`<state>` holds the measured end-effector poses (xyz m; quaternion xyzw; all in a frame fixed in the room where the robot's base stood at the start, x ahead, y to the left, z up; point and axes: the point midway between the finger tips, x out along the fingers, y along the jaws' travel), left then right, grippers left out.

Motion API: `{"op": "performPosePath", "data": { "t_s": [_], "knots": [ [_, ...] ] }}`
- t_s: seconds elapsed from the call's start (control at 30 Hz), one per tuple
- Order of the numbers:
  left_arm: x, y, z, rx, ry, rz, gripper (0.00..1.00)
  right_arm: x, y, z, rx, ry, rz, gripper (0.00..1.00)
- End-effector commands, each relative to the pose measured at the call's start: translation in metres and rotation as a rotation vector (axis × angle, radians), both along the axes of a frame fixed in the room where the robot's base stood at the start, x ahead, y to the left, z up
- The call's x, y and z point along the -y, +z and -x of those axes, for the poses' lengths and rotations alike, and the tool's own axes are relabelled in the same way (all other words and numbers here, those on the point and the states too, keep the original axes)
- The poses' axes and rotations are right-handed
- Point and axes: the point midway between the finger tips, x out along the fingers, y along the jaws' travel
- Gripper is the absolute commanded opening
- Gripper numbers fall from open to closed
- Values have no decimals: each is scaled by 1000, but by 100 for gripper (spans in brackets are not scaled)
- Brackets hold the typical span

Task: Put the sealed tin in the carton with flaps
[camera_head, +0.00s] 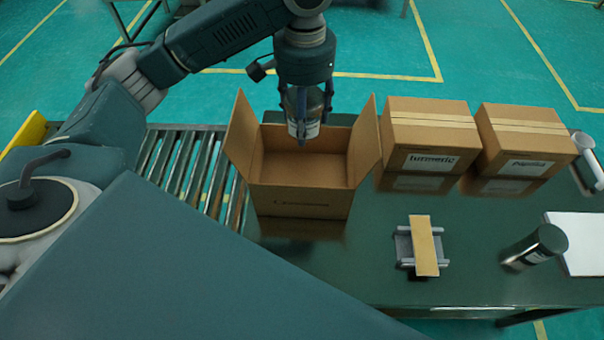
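The open carton with flaps (302,200) stands on the dark table at its left end, next to the roller conveyor. Its side flaps stick up and out. My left gripper (303,125) points down over the carton's opening. It appears shut on a small grey tin with a white label (304,129), which hangs upright at the opening, in front of the far wall. The fingers partly hide the tin, and I cannot tell its exact depth relative to the rim. My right gripper is not in view.
Closed cartons labelled turmeric (431,161) and paprika (528,164) stand right of the open carton. A small grey stand with a tan strip (425,246), a dark cylinder (548,240) and a white sheet (585,245) occupy the table's right. Conveyor rollers (190,165) lie left.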

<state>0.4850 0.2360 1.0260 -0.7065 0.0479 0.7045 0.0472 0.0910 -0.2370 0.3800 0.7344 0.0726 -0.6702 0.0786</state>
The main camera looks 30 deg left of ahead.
Motion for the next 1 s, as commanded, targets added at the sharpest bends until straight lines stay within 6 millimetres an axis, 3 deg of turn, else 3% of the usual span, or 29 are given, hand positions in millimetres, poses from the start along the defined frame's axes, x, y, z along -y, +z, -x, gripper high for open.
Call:
{"op": "performPosePath", "data": {
  "t_s": [0.5, 1.0],
  "knots": [
    [-1, -128, 2, -5, 0, -3, 25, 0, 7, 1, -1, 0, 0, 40],
    [0, -186, 2, -2, -1, -1, 25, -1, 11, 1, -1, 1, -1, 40]
  ]
}}
